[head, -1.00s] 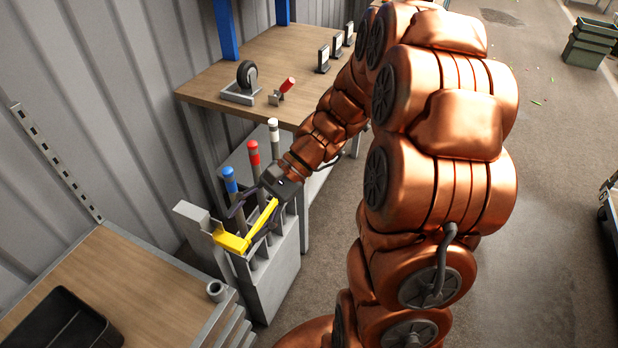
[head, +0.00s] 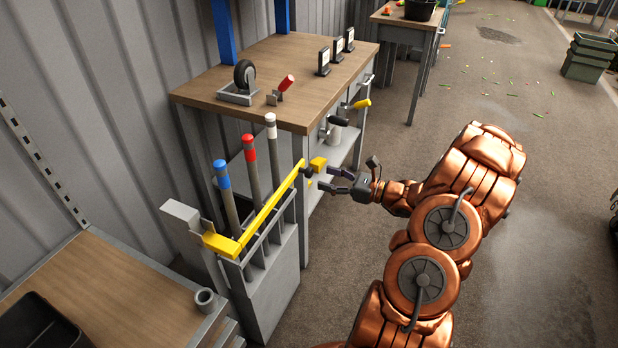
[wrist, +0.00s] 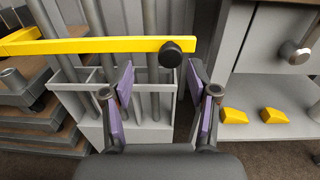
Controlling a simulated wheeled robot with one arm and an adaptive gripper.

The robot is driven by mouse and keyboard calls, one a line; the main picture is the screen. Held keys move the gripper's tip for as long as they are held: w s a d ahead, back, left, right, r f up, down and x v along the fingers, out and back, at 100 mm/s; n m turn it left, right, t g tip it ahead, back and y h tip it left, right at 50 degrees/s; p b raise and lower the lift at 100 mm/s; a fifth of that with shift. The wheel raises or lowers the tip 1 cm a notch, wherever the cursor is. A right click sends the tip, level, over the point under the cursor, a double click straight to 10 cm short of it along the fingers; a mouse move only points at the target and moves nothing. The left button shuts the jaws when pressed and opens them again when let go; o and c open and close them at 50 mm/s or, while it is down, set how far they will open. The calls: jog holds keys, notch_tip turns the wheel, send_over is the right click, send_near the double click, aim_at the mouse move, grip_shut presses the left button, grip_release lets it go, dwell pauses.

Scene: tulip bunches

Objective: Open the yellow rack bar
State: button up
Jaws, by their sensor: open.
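The yellow rack bar (head: 265,212) runs across the front of the grey rack (head: 272,290), with a black knob (head: 307,172) at its far end. Behind the bar stand poles with blue (head: 221,174), red (head: 248,148) and white (head: 270,125) tops. My gripper (head: 327,181) is open and empty, just right of the knob, pointing left toward it. In the wrist view the bar (wrist: 100,46) crosses level above the fingers, and the knob (wrist: 171,54) shows between and beyond the fingertips (wrist: 160,76). No contact is clear.
A workbench (head: 270,70) with a caster (head: 245,75) stands behind the rack. Yellow wedges (wrist: 234,116) lie on its lower shelf. A wooden-topped bench (head: 110,300) with a grey ring (head: 205,297) is at front left. Floor to the right is open.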

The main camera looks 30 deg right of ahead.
aim_at(312, 173)
jog(key=shift+m, duration=0.3)
jog(key=shift+w+d+f+x, duration=0.1)
jog(key=shift+d+x, duration=0.05)
jog(key=shift+x, duration=1)
jog(key=shift+w+d+f+x, duration=0.1)
jog(key=shift+d+f+x, duration=0.1)
jog(key=shift+x, duration=0.95)
jog(key=shift+w+d+f+x, duration=0.1)
jog(key=shift+w+d+x, duration=0.05)
jog(key=shift+x, duration=1)
jog(key=shift+c, duration=0.4)
grip_shut()
